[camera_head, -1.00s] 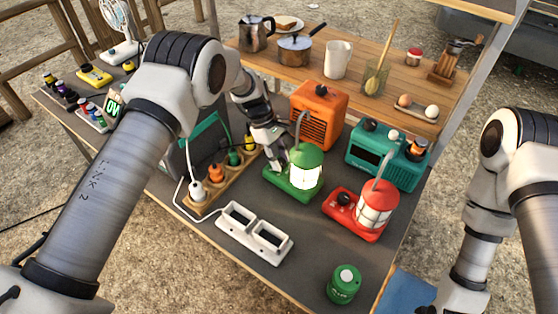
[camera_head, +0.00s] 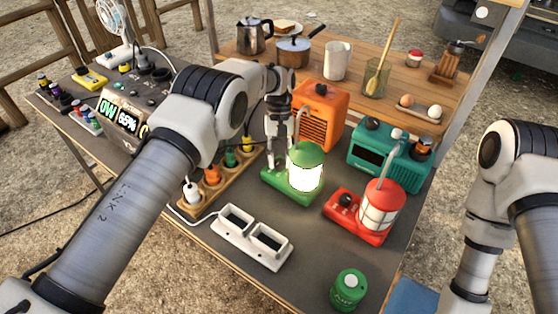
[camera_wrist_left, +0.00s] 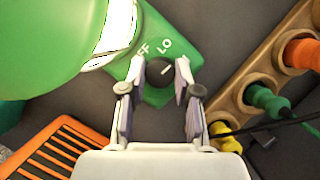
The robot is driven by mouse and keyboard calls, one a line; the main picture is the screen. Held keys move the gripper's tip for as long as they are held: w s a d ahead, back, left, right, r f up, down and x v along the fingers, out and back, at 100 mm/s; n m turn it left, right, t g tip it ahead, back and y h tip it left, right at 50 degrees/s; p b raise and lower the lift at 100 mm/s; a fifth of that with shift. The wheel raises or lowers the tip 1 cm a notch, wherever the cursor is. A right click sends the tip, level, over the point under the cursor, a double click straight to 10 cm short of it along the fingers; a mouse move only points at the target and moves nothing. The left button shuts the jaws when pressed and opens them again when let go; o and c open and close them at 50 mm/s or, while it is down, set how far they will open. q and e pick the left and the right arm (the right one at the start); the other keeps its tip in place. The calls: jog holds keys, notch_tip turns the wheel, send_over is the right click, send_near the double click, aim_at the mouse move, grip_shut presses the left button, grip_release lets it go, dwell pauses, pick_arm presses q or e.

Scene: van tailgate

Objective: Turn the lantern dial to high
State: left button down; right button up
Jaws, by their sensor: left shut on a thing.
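The green lantern (camera_head: 308,172) stands upright on the grey tabletop, its lamp lit bright white. Its green base (camera_wrist_left: 172,28) shows in the left wrist view with the letters "FF" and "LO" beside a black dial (camera_wrist_left: 160,73); a "HI" mark is not visible. My left gripper (camera_head: 275,162) points down at the near left part of the base. In the left wrist view its two fingers (camera_wrist_left: 160,103) stand on either side of the dial, shut on it. The gripper hides the dial in the head view. My right arm is at the right edge, its gripper out of frame.
A red lantern (camera_head: 375,208) stands to the right, an orange heater (camera_head: 318,118) and teal radio (camera_head: 388,155) behind. A wooden plug rack (camera_head: 208,184) and white double-slot frame (camera_head: 252,237) lie left and in front. A green canister (camera_head: 347,290) stands near the front edge.

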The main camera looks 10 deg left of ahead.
pick_arm(q)
jog(key=m+y, duration=0.1)
jog(key=m, duration=0.3)
jog(key=shift+d+m+y+b, duration=0.15)
jog(key=shift+m+y+b, duration=0.2)
jog(key=shift+m+y, duration=0.05)
dwell(0.4)
jog(key=c, duration=0.8)
grip_release()
jog(key=shift+c, duration=0.2)
